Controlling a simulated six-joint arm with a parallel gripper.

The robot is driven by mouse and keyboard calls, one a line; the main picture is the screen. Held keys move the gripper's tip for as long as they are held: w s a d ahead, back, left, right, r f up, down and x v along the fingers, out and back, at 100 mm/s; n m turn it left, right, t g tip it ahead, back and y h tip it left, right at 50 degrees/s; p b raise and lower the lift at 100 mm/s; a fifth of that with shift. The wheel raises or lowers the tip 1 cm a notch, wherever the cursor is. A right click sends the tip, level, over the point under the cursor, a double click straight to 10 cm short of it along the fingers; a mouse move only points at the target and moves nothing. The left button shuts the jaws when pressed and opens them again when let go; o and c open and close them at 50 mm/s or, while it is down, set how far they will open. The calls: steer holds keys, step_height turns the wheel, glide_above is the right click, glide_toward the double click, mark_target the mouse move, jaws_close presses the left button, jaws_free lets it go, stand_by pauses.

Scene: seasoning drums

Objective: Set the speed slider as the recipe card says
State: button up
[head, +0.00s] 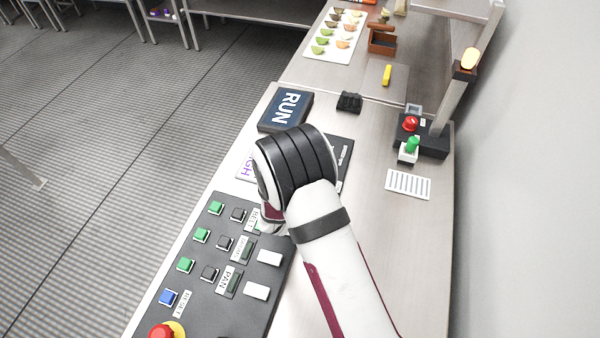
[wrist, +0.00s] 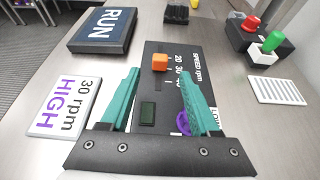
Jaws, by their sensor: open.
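The speed panel (wrist: 158,84) is a dark plate in the wrist view, marked "SPEED rpm" with 20, 30 and a partly covered 40. Its orange slider knob (wrist: 160,62) sits toward the far end; I cannot tell its exact mark. The recipe card (wrist: 62,106), white, reads "30 rpm HIGH" and lies left of the panel. My gripper (wrist: 160,73) is open, its teal fingers over the panel on either side, with the knob in line with the gap and nothing held. In the head view my arm hides the gripper and most of the panel.
A RUN display (head: 285,108) stands beyond the card. A button console (head: 215,270) with a red stop button (head: 165,332) is at front left. A purple part (wrist: 182,123) shows behind the right finger. Red and green controls (head: 411,124) stand at right.

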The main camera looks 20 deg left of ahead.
steer(key=v, duration=0.9)
